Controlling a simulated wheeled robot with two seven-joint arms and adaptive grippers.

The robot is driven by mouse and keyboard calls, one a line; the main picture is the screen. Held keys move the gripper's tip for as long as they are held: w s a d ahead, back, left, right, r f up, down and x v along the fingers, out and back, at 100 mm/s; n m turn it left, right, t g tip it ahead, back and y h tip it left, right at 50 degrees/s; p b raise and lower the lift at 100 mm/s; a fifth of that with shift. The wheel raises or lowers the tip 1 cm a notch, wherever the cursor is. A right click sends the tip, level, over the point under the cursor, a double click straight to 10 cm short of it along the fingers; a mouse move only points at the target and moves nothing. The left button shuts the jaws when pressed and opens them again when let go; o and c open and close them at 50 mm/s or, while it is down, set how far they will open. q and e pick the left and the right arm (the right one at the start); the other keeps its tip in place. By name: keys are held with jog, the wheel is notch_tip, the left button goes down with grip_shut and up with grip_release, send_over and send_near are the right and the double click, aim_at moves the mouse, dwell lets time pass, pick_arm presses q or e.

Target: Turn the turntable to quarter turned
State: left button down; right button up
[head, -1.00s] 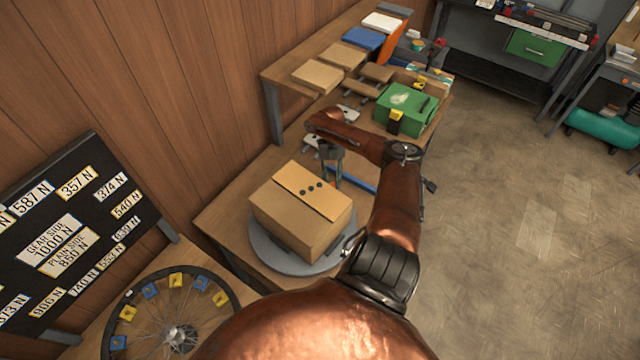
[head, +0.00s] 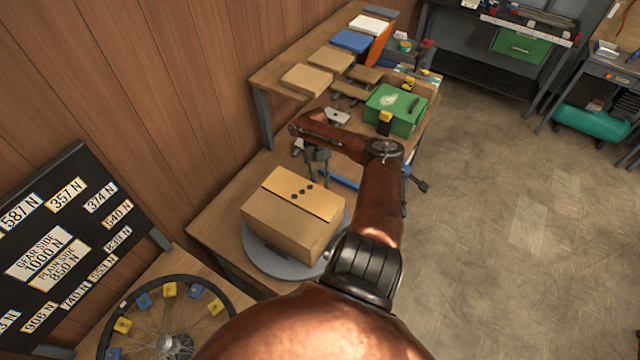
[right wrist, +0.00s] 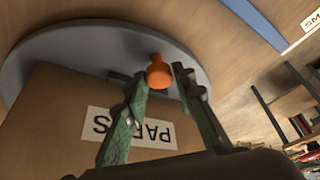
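The turntable is a round grey disc (head: 262,262) on the bench; in the right wrist view its rim (right wrist: 55,50) curves around the box. A cardboard box (head: 290,228) sits on it, its PARTS label (right wrist: 135,128) upside down in the right wrist view. My right gripper (head: 317,178) reaches down at the far side of the box. In the right wrist view the right gripper (right wrist: 160,76) has its fingers apart, one on each side of an orange knob (right wrist: 158,73) by the rim; firm contact is not visible. My left gripper is not in view.
A green box (head: 395,110) and several cardboard boxes (head: 307,79) stand further back on the bench. A spoked wheel (head: 165,320) and a black board of labels (head: 65,235) are at left. The floor (head: 490,220) at right is clear.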

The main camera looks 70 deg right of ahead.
jog(key=o, duration=0.3)
jog(key=shift+o, duration=0.2)
notch_tip(320, 180, up, 10)
dwell(0.5)
dwell(0.5)
